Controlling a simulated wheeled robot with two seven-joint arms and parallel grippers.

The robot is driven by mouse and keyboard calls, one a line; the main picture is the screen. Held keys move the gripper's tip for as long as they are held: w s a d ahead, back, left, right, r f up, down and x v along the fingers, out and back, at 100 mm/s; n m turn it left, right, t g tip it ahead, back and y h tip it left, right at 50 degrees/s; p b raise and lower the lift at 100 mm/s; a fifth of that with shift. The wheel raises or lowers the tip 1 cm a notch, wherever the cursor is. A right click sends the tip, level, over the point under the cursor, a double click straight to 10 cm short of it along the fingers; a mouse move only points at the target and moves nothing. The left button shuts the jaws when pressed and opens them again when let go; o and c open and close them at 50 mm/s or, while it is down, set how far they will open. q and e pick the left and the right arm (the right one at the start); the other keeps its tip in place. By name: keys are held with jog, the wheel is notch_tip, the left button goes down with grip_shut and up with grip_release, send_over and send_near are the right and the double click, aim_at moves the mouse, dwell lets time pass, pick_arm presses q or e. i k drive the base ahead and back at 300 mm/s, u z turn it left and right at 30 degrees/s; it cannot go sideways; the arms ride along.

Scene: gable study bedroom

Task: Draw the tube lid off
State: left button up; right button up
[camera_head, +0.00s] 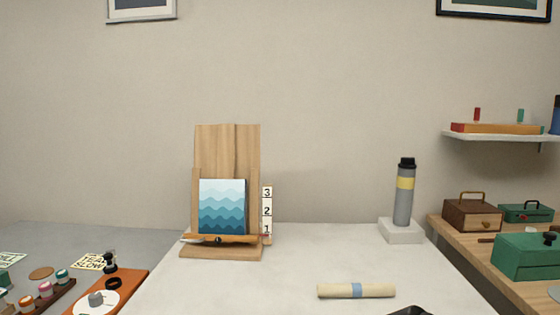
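A grey tube (403,208) with a yellow band stands upright, leaning very slightly, in a pale block (401,231) at the back right of the white table. Its black lid (406,163) sits on top of the tube. A dark shape (410,311) cut off by the bottom edge appears to be part of my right gripper. It is well below and in front of the tube, and its fingers cannot be made out. My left gripper is not in view.
A rolled paper (356,291) with a blue band lies at the front of the white table (300,270). A wooden easel (222,252) holds a blue wave picture (222,207) at the left. Boxes (472,215) stand on the right bench. The table's middle is clear.

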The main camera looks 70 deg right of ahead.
aim_at(407, 163)
jog(key=u, duration=0.5)
jog(key=k, duration=1.4)
jog(key=z, duration=1.95)
